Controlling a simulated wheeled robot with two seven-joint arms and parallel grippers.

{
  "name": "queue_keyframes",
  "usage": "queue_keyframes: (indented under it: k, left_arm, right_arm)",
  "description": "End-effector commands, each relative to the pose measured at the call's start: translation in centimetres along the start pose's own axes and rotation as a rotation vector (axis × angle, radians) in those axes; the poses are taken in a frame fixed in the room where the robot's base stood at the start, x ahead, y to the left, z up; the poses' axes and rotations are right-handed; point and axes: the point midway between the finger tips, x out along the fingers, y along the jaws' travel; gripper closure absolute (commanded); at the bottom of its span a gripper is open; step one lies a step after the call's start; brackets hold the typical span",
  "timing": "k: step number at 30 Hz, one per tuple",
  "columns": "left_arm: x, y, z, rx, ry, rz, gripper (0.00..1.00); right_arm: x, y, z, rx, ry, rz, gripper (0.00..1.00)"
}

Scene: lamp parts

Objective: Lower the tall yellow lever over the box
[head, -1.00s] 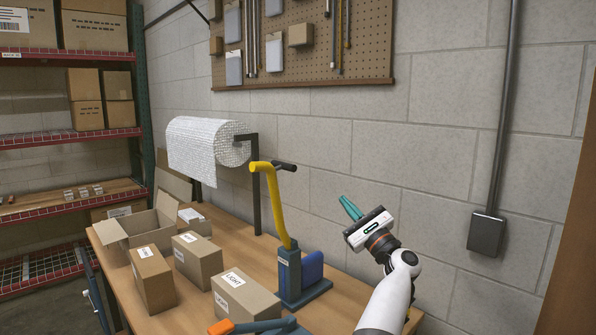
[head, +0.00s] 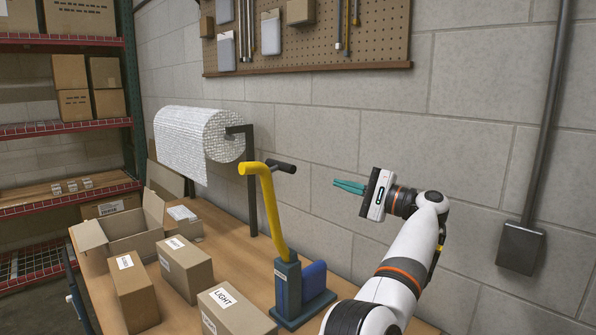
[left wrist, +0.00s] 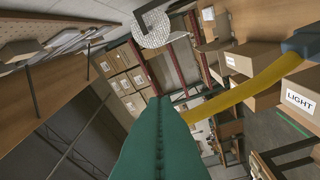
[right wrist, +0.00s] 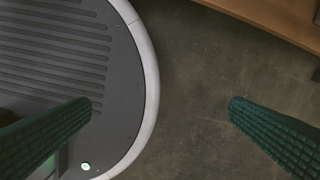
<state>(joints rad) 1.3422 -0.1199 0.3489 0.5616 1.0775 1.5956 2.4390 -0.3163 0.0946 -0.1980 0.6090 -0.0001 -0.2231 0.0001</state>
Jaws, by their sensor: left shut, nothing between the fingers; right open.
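The tall yellow lever (head: 272,215) stands upright from a blue base (head: 300,294) on the bench, with a dark crossbar handle (head: 281,167) at its bent top. It also shows in the left wrist view (left wrist: 245,92). A closed cardboard box (head: 235,312) labelled LIGHT sits just left of the base. My left gripper (head: 337,184) is shut and empty, right of the lever's top and apart from it, its teal fingers pointing left towards it. My right gripper (right wrist: 163,108) is open and empty, above the floor and my own base; it is not in the head view.
Two more closed boxes (head: 186,268) (head: 134,294) and an open carton (head: 137,240) stand on the left of the bench. A white roll (head: 198,141) hangs on a dark stand behind the lever. The wall and its pegboard (head: 375,36) are behind; a metal conduit (head: 546,120) is at right.

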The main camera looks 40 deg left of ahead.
Motion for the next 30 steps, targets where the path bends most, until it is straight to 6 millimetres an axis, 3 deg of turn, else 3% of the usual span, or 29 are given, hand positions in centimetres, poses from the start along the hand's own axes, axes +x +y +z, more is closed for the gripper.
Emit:
queue_keyframes:
  k: [5, 12, 17, 30]
  left_arm:
    - [1.9, 0.2, -0.1, 0.001, 0.003, -0.001, 1.00]
    - [7.0, 0.5, -0.3, 0.002, 0.006, 0.000, 1.00]
    - [10.6, 0.5, -0.3, 0.003, 0.005, 0.001, 1.00]
    - [10.8, 0.1, -3.5, 0.001, 0.000, 0.001, 1.00]
  right_arm:
    - [-1.1, -0.1, 0.3, 0.001, -0.003, -0.001, 0.00]
    - [-3.6, 1.2, 3.7, 0.009, -0.055, 0.015, 0.00]
    - [-5.4, 1.3, 3.5, 0.007, -0.050, 0.018, 0.00]
    - [-7.5, 0.5, 2.3, 0.001, -0.028, 0.009, 0.00]
